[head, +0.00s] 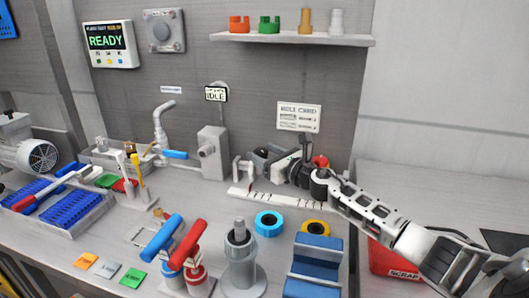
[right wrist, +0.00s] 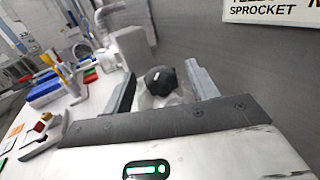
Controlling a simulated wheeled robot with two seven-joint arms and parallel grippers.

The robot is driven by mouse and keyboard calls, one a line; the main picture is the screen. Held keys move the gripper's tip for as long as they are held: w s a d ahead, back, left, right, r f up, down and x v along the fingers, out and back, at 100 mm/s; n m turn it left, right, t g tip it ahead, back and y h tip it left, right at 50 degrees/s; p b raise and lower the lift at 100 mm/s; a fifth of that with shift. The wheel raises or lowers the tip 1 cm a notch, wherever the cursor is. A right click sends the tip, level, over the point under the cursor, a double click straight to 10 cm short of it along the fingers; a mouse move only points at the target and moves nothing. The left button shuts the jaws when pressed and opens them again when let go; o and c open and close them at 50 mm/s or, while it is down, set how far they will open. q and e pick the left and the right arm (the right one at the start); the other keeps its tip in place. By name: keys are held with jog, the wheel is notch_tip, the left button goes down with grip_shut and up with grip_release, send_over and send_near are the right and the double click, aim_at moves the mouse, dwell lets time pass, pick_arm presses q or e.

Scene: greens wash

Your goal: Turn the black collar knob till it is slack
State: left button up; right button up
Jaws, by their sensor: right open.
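The black collar knob (right wrist: 161,80) shows in the right wrist view as a dark round cap with a pale part below it. It lies between the two grey fingers of my right gripper (head: 265,161), which is open. A small gap shows on each side of the knob, so the fingers do not appear to press on it. In the head view my right gripper reaches in from the right, low over the bench near the back wall, and the knob is hard to tell apart from the gripper there. My left gripper is not in view.
A grey block with a spout (head: 212,153) stands left of the gripper. A ruled white strip (head: 278,200) lies below it. A blue ring (head: 268,223), a yellow ring (head: 316,228), a blue block (head: 314,268) and a grey post (head: 240,260) stand in front. A red scrap bin (head: 390,262) is at right.

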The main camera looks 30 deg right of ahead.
jog(key=shift+w, duration=0.2)
jog(key=c, duration=1)
jog(key=h+p, duration=0.1)
jog(key=m+p, duration=0.1)
jog(key=shift+a+r+h+p, duration=0.2)
jog(key=shift+r+h+p, duration=0.15)
jog(key=shift+h+p, duration=0.05)
jog(key=shift+f+m+h+p, duration=0.1)
jog(key=shift+m+h+p, duration=0.3)
jog(key=shift+m+h, duration=0.1)
jog(key=shift+f+m+h+p, duration=0.2)
jog(key=shift+m+h+p, duration=0.3)
jog(key=shift+h, duration=0.6)
jog(key=o, duration=1)
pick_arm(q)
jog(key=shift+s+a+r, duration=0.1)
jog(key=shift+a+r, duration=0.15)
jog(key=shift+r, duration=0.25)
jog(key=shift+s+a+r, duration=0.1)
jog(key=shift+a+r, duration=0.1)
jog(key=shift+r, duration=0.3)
